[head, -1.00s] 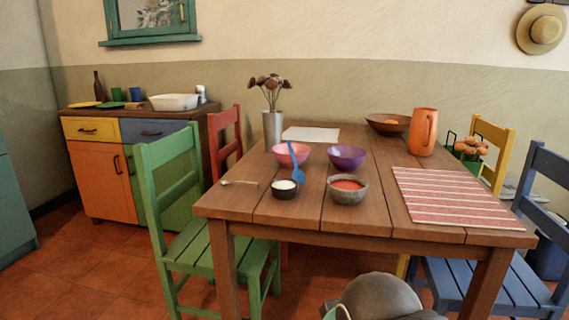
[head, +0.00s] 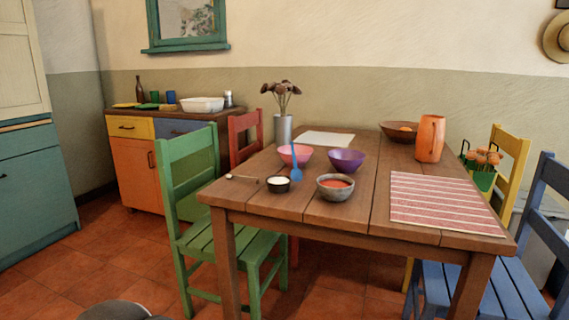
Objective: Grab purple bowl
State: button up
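My gripper is not in view. Only a dark rounded part of my own body shows at the bottom left.
A blue spoon (head: 297,172), a small dark bowl of white stuff (head: 278,184), an orange pitcher (head: 430,138) and a striped mat (head: 444,204) are on the table. Green (head: 187,170), red (head: 245,138), yellow (head: 508,155) and blue chairs (head: 539,215) surround it.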

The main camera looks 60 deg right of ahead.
aim_at(346, 161)
jog(key=u, duration=0.15)
jog(key=k, duration=0.85)
jog(key=z, duration=1.4)
